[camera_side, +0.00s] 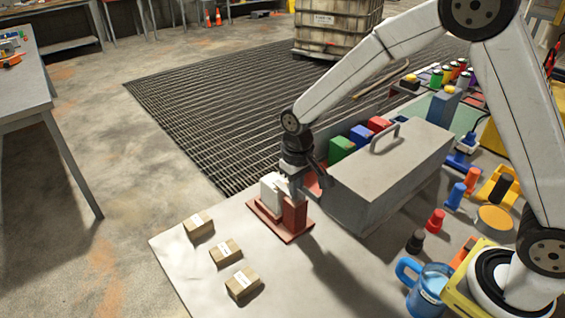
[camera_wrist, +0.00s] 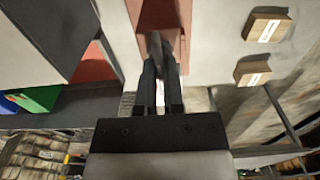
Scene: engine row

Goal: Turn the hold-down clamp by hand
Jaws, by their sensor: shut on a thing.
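The hold-down clamp stands on a reddish base plate (camera_side: 264,218) near the left part of the bench, beside a white block (camera_side: 270,190) and a dark red block (camera_side: 295,214). My gripper (camera_side: 294,186) points down at it and is shut on the clamp's grey part, which is mostly hidden by the fingers. In the wrist view my gripper (camera_wrist: 162,52) has its fingertips close together, next to the red block (camera_wrist: 160,14). The clamp's exact angle cannot be told.
A large grey box cover (camera_side: 390,170) with a handle stands close to the right of my gripper. Green (camera_side: 340,148) and blue blocks sit behind it. Several small cartons (camera_side: 226,252) lie at the front left. A blue mug (camera_side: 430,287) and coloured pegs stand at the right.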

